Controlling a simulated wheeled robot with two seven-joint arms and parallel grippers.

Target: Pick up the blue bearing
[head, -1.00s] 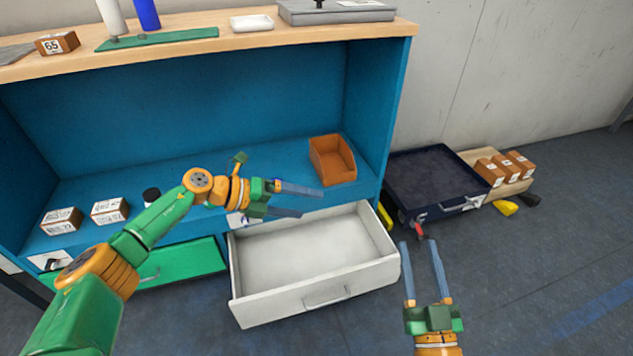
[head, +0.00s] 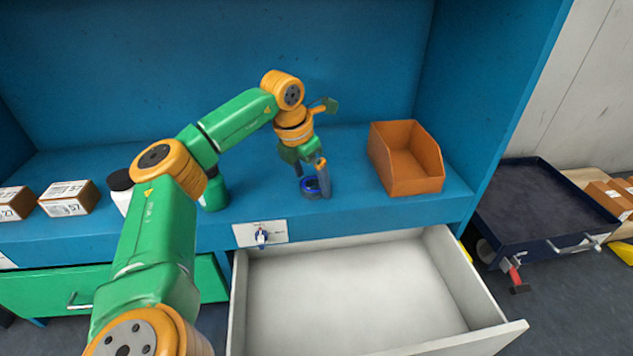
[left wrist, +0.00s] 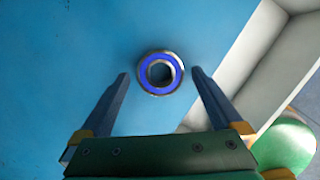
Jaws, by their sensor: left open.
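The blue bearing (head: 310,187), a steel ring with a blue band, lies flat on the blue shelf (head: 365,208). In the left wrist view the bearing (left wrist: 160,58) shows whole, between and just beyond the fingertips. My left gripper (head: 315,180) points down over it and is open; in the left wrist view the gripper (left wrist: 160,78) has one finger on either side, with nothing held. In the head view a finger partly hides the bearing. My right gripper is out of view.
An orange bin (head: 405,165) stands right of the bearing. A white drawer (head: 350,295) is open below the shelf. White-labelled boxes (head: 70,198) and a black-capped bottle (head: 121,182) stand at left. A dark cart (head: 540,205) is at right.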

